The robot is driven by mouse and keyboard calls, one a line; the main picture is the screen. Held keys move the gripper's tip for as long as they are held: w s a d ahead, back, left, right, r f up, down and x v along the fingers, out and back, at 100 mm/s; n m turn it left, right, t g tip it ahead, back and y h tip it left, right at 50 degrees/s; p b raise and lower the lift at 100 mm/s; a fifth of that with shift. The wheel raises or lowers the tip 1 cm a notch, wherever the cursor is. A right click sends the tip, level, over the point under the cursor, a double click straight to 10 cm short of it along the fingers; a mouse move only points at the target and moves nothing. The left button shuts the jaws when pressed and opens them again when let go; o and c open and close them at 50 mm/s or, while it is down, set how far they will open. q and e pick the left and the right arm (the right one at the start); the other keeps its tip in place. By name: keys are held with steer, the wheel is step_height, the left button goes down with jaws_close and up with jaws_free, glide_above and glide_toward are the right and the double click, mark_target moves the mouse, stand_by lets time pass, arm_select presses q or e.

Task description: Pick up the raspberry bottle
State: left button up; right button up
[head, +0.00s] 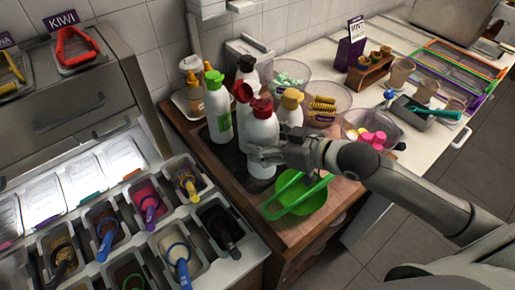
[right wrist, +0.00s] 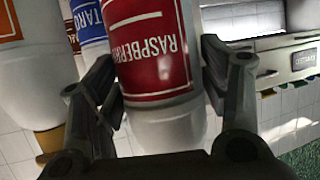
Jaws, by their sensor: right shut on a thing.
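The raspberry bottle (head: 262,132) is white with a dark red cap and stands upright at the front of the bottle group in the head view. Its red label reads RASPBERRY, upside down, in the right wrist view (right wrist: 152,48). My right gripper (head: 268,155) reaches in from the right and is shut on the bottle's body, with one finger on each side in the right wrist view (right wrist: 160,78). I cannot tell whether the bottle's base touches the dark tray (head: 225,150). My left gripper is out of view.
A green-capped bottle (head: 217,112) stands close on the left and a yellow-capped bottle (head: 291,106) close behind on the right. A black-capped bottle (head: 246,68) is behind. Topping tubs (head: 155,200) line the left counter.

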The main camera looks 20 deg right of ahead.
mark_target(276, 138)
steer(key=s+r, duration=0.1)
steer(key=s+d+r, duration=0.1)
steer(key=s+d+r+b, duration=0.1)
steer(key=s+r, duration=0.1)
steer(key=shift+d, duration=0.25)
steer(key=shift+v, duration=1.15)
steer(key=shift+s+d+r, duration=0.15)
steer(key=shift+s+r, duration=0.05)
steer(key=shift+r, duration=0.15)
steer(key=shift+p+v, duration=2)
steer(key=o, duration=0.5)
steer(key=shift+s+d+r, duration=0.1)
steer(key=c, duration=0.5)
